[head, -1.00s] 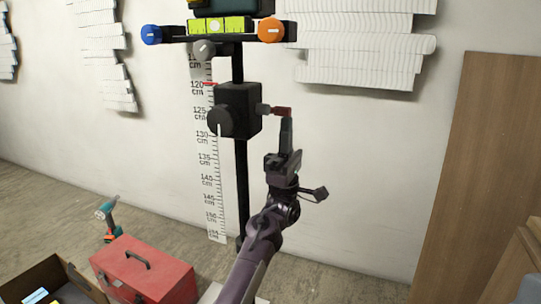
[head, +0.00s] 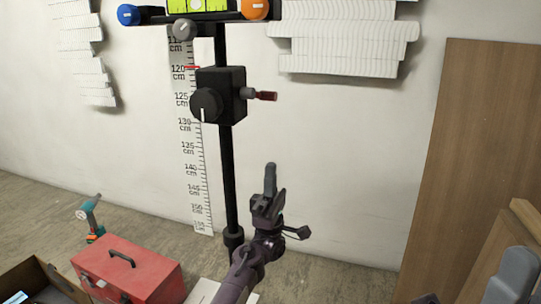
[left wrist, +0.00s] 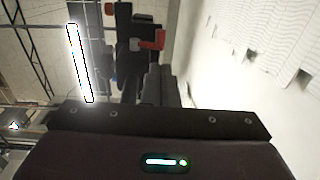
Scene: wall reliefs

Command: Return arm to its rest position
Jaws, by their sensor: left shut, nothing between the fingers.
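My left gripper (head: 270,180) points up, low in front of the wall, its arm rising from the bottom edge. Its fingers are shut with nothing between them. It stands apart from the black block (head: 220,95) on the vertical post, to the right of the post and below the block's red-tipped knob (head: 262,96). In the left wrist view my gripper's dark body fills the bottom, and a red-tipped knob (left wrist: 152,41) shows beyond the fingers (left wrist: 172,85).
A red toolbox (head: 130,270) and a teal drill (head: 90,218) are on the floor at left. Brown boards (head: 470,150) lean at right, with a grey rounded shape (head: 517,275) in front.

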